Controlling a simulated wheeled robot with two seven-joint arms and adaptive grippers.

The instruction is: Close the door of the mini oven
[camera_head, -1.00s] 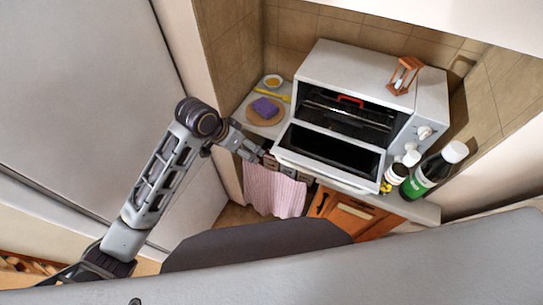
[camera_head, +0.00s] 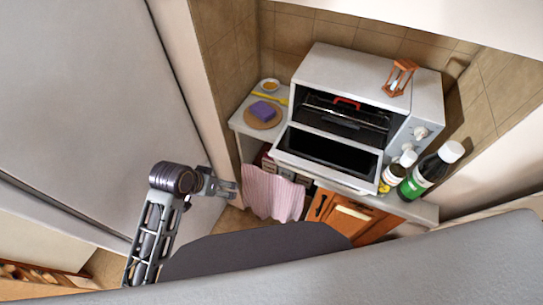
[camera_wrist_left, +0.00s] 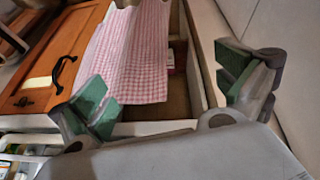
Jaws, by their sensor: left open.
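The mini oven (camera_head: 360,85) stands on the counter at the back, white with a dark inside. Its door (camera_head: 328,153) is hinged at the bottom and hangs open toward me, with a dark pane in a white frame. A red-handled rack or tray (camera_head: 346,103) shows inside the oven. My left gripper (camera_head: 232,190) is left of and below the door, apart from it, by the pink checked cloth. In the left wrist view the left gripper (camera_wrist_left: 168,92) has its green-padded fingers spread wide, with nothing between them. The right gripper is not in view.
A pink checked towel (camera_head: 272,194) hangs below the counter, over an open shelf. A green bottle (camera_head: 432,170) and a small jar (camera_head: 392,178) stand right of the door. An hourglass (camera_head: 398,78) stands on the oven.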

